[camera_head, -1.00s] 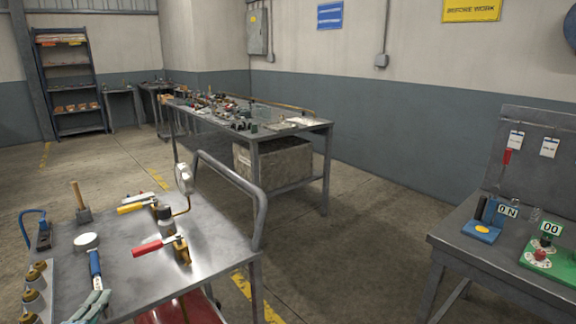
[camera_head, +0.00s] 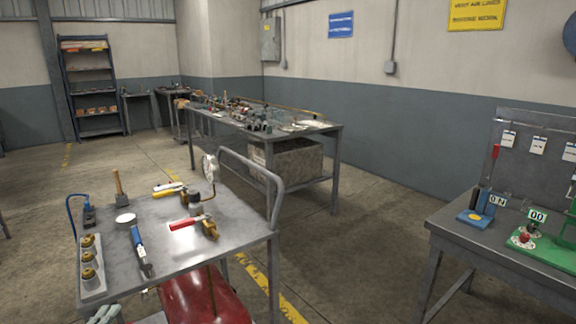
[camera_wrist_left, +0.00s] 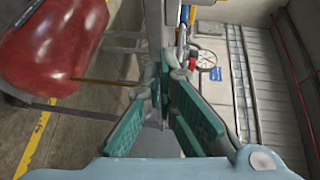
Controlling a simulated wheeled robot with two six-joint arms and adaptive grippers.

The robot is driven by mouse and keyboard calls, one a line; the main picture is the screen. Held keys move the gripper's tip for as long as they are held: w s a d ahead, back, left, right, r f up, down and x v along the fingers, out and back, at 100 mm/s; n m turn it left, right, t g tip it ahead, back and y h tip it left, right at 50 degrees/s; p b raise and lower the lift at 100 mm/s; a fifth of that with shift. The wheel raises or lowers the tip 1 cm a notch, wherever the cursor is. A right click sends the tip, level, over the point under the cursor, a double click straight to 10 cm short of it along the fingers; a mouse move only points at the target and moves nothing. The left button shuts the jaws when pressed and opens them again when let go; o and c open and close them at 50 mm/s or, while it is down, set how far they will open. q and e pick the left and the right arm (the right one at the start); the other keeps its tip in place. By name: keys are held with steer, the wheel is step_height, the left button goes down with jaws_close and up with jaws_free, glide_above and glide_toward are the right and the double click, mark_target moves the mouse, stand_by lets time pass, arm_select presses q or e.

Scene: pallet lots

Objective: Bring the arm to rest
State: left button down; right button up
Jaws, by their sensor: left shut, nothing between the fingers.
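My left gripper (camera_head: 104,314) shows only in part at the bottom left edge of the head view, just in front of the near edge of the metal cart top (camera_head: 180,250). Its grey-green fingers are clear of the tools on the cart. In the left wrist view the teal finger pads (camera_wrist_left: 165,78) come together at the tips, with nothing between them. The left gripper is shut and empty. My right gripper is in neither view.
A red tank (camera_head: 200,294) sits under the cart top. The cart holds a blue-handled tool (camera_head: 137,240), brass-topped fittings (camera_head: 88,258) and a red-handled valve (camera_head: 186,224). A bench (camera_head: 462,238) stands at right. Open floor lies between cart and bench.

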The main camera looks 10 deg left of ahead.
arm_select(q)
steer(key=s+a+f+n+g+p, duration=0.15)
steer(key=s+f+n+g, duration=0.25)
steer(key=s+f, duration=0.7)
steer(key=s+a+f+n+g+p, duration=0.1)
steer(key=s+f+n+g+p, duration=0.45)
steer(key=f, duration=0.95)
steer(key=s+d+f+n+g+h, duration=0.1)
steer(key=s+d+f, duration=0.35)
steer(key=s, duration=0.35)
steer(key=s+d+f+n+g+h, duration=0.1)
steer(key=s+d+f+n+g, duration=0.15)
steer(key=s+d, duration=0.4)
steer(key=s+d+f+n+g+h+p, duration=0.1)
steer(key=s+d+f+p, duration=0.1)
steer(key=s+d, duration=0.8)
steer(key=d+p, duration=0.1)
steer(key=d, duration=0.2)
steer(key=shift+s+d+f+g+h+p, duration=0.25)
steer(key=shift+s+d+g+h+p, duration=0.05)
steer(key=shift+s+d+h+p, duration=0.1)
steer(key=shift+a, duration=0.1)
